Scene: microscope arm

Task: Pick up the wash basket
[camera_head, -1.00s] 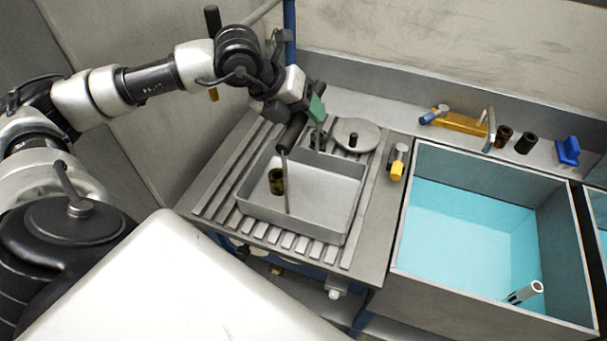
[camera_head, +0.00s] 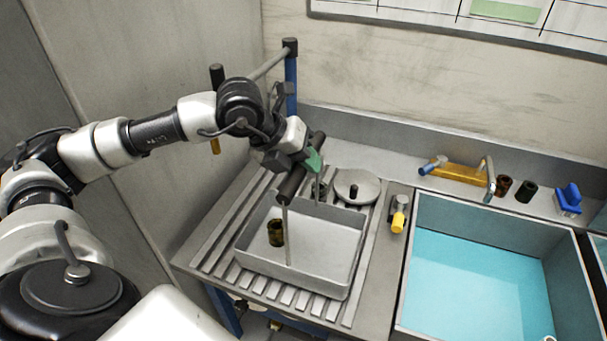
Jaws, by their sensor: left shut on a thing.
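The wash basket (camera_head: 330,270) is a grey rectangular open tray, seen on the slatted drainboard left of the sink. A thin rod rises from it to a dark bar handle (camera_head: 291,187) above it. My left gripper (camera_head: 307,163), with a green part showing, is shut on this handle from above and behind. The fingertips are partly hidden by the handle. A small brown cylinder (camera_head: 276,233) stands inside the basket. The basket looks level and appears to rest on the slats; any small gap beneath is hard to tell. My right gripper is not in view.
The sink (camera_head: 475,275) with blue water lies to the right. A round grey lid (camera_head: 356,187) sits behind the basket, and a yellow-tipped fitting (camera_head: 398,220) stands beside it. A brass tap (camera_head: 460,173) and a blue post (camera_head: 291,85) stand farther back.

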